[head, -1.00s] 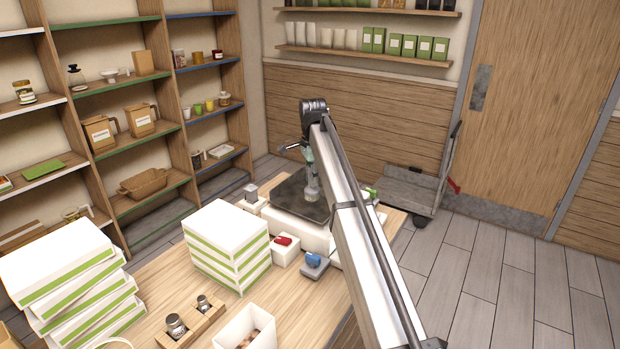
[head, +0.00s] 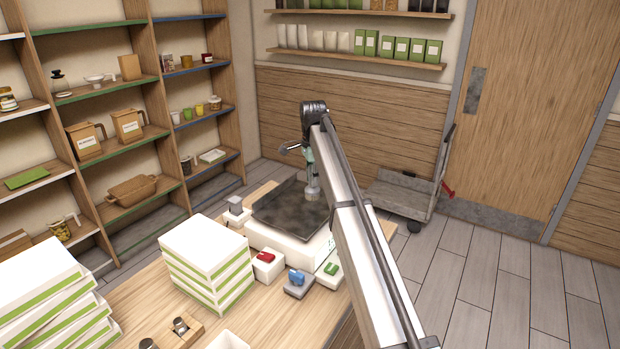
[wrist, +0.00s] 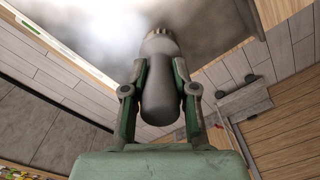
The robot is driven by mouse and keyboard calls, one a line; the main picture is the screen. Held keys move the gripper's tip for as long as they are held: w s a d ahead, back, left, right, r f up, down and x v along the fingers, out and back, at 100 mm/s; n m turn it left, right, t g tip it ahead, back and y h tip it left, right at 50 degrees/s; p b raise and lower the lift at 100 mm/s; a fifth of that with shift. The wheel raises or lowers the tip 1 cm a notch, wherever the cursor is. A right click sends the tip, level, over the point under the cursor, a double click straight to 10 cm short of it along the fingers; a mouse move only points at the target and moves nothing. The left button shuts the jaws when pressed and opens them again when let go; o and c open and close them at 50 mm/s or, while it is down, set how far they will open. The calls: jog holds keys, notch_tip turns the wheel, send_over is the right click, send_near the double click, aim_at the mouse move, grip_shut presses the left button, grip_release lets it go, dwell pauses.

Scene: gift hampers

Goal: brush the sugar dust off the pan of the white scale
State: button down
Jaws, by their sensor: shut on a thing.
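The white scale (head: 290,244) stands at the far end of the table, with a dark square pan (head: 275,208) on top. A brownish-grey smudge of dust shows on the pan; in the wrist view a pale, bright haze (wrist: 105,35) covers part of it, perhaps dust or glare. My gripper (head: 311,178) is above the pan's right far part. In the wrist view my gripper (wrist: 160,85) is shut on the grey handle of a brush (wrist: 165,100). Its bristle end (wrist: 158,33) points at the pan; whether it touches cannot be told.
Small blocks with red (head: 266,262), blue (head: 298,283) and green (head: 328,272) tops stand by the scale's near side. A white device (head: 237,215) stands at its left. Stacked white-green boxes (head: 205,262) are nearer. A grey trolley (head: 408,195) is on the floor beyond.

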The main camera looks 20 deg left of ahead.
jog(key=shift+w+d, duration=0.1)
jog(key=shift+w, duration=0.35)
jog(key=shift+w+r, duration=0.3)
jog(key=r, duration=0.1)
jog(key=r+p, duration=0.1)
jog(key=r, duration=0.1)
jog(key=shift+s+r, duration=0.15)
jog(key=shift+s, duration=0.15)
jog(key=shift+w+r+p, duration=0.15)
jog(key=shift+r+p, duration=0.45)
jog(key=shift+r, duration=0.05)
jog(key=shift+r+p, duration=0.55)
jog(key=shift+r, duration=0.9)
jog(key=shift+d+f, duration=0.1)
